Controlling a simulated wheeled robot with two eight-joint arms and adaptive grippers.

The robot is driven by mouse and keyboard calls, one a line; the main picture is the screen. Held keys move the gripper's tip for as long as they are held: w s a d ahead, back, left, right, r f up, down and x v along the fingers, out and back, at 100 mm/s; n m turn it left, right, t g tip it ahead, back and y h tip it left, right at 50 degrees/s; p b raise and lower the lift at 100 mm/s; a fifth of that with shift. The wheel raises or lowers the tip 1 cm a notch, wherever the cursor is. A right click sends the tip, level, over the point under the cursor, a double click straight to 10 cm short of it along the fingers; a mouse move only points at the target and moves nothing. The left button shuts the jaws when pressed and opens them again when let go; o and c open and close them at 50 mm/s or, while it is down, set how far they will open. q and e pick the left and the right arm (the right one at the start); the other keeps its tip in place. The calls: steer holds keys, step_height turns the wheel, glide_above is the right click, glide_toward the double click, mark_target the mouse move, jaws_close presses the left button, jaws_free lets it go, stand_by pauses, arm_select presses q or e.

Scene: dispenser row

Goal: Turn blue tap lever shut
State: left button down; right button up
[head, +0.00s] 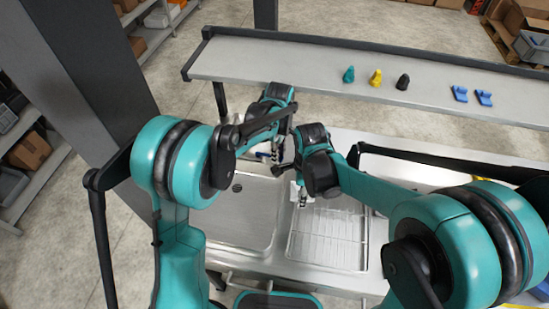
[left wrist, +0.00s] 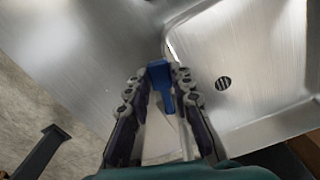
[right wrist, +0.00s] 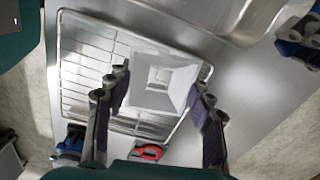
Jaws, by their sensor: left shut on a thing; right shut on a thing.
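The blue tap lever (left wrist: 161,80) shows in the left wrist view between the fingertips of my left gripper (left wrist: 157,82), which is shut on it. The lever lies near the rim of the steel sink basin (left wrist: 265,60). In the head view my left gripper (head: 263,155) is at the back of the sink, and my arm hides most of the tap. My right gripper (right wrist: 160,90) is shut on a white square-mouthed container (right wrist: 160,82). It holds the container over the wire rack (right wrist: 85,75), right of the sink in the head view.
The sink drain (head: 237,187) is bare. A raised shelf (head: 300,70) behind the counter carries teal, yellow and black pieces (head: 376,77) and two blue pieces (head: 460,93).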

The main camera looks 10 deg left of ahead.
arm_select(q)
steer(key=shift+w+d+n, duration=0.25)
steer(key=shift+w+n, duration=0.4)
steer(key=shift+n, duration=0.35)
steer(key=shift+w, duration=0.1)
steer(key=c, duration=1.3)
jaws_free()
